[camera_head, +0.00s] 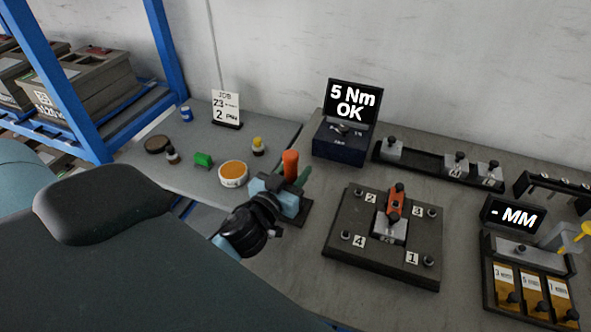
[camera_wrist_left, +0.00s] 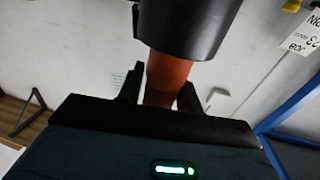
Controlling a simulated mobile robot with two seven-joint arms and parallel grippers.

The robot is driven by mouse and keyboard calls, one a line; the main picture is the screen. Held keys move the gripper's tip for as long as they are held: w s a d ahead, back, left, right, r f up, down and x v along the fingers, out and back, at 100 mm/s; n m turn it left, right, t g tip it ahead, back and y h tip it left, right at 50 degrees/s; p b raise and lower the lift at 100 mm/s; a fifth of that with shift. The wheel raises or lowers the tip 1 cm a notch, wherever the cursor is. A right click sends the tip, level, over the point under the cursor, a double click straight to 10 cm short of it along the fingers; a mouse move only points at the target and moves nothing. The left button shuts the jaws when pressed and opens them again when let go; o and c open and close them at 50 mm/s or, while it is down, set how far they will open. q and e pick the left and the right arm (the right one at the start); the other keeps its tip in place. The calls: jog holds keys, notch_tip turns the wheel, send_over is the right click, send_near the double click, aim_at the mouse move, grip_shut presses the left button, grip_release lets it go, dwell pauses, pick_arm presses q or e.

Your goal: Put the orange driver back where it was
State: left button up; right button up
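The orange driver (camera_head: 290,161) stands about upright at the driver stand (camera_head: 300,217), beside a green-handled driver (camera_head: 303,178). My left gripper (camera_head: 284,188) is at the orange driver, low on its handle. In the left wrist view the orange driver (camera_wrist_left: 168,75) is between my two fingers (camera_wrist_left: 160,95), which look shut on it, with a wide dark part at the top of the picture. The driver's lower end and its seat in the stand are hidden by my gripper, so I cannot tell whether it is seated. My right gripper is not in view.
A fixture plate (camera_head: 345,247) with numbered posts and a red clamp (camera_head: 396,203) lies right of the stand. A display reading "5 Nm OK" (camera_head: 352,100) stands behind.

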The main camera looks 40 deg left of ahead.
pick_arm(q)
jog(key=shift+o, duration=1.3)
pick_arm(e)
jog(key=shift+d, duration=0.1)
pick_arm(q)
jog(key=shift+r, duration=0.15)
jog(key=shift+s, duration=0.2)
jog(key=s+d+b, duration=0.1)
jog(key=s+b, duration=0.1)
jog(key=s, duration=0.9)
jog(key=shift+s, duration=0.25)
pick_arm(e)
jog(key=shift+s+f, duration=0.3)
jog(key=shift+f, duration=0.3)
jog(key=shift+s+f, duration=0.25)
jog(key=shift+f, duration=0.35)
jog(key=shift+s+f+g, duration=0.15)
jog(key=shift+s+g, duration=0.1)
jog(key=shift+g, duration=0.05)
pick_arm(q)
jog(key=shift+s, duration=0.1)
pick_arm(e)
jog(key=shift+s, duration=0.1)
